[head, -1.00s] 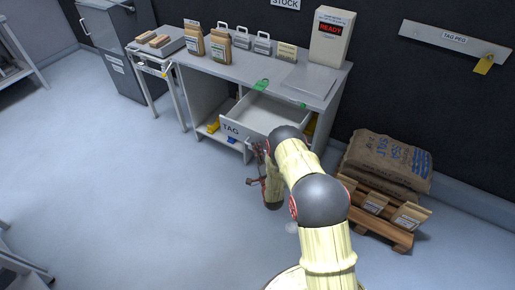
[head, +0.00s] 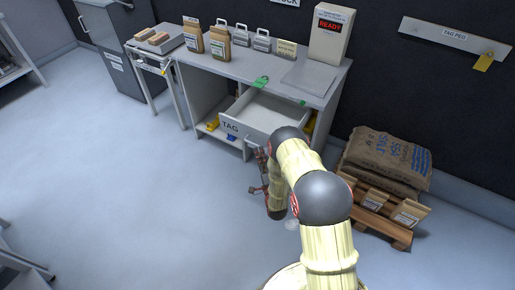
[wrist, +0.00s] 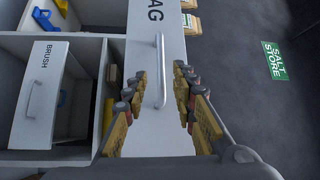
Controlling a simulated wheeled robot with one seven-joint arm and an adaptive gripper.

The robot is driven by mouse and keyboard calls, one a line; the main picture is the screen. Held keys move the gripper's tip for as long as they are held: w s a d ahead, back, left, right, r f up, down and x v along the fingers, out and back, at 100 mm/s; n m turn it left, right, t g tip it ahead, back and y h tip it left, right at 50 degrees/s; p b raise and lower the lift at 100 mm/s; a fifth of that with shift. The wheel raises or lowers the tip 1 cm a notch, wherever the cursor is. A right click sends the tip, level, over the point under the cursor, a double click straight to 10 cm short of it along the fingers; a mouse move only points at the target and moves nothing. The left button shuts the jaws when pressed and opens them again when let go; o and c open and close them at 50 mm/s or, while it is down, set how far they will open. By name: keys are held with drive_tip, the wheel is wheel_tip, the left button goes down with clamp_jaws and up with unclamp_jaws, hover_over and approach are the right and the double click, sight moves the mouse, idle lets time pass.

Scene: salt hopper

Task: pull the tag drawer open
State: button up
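The tag drawer (head: 231,127) of the grey bench stands pulled out in the head view, its inside bare where it shows. In the wrist view its white front (wrist: 150,130), with part of its label, carries a long metal bar handle (wrist: 161,70). My gripper (wrist: 160,98) is open, with one padded finger on each side of the handle and visible gaps between. Whether the handle lies at fingertip depth I cannot tell. In the head view my gripper (head: 260,175) is low in front of the drawer, partly hidden by my arm.
A panel labelled BRUSH (wrist: 38,100) with its own handle is left of the drawer in the wrist view. Paper bags (head: 193,40) and a READY box (head: 330,38) stand on the bench. A pallet (head: 400,232) with sacks is at right. The floor at left is clear.

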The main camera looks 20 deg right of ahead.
drive_tip(key=s, duration=0.6)
drive_tip(key=shift+s+a+f, duration=0.25)
drive_tip(key=shift+a+f, duration=0.15)
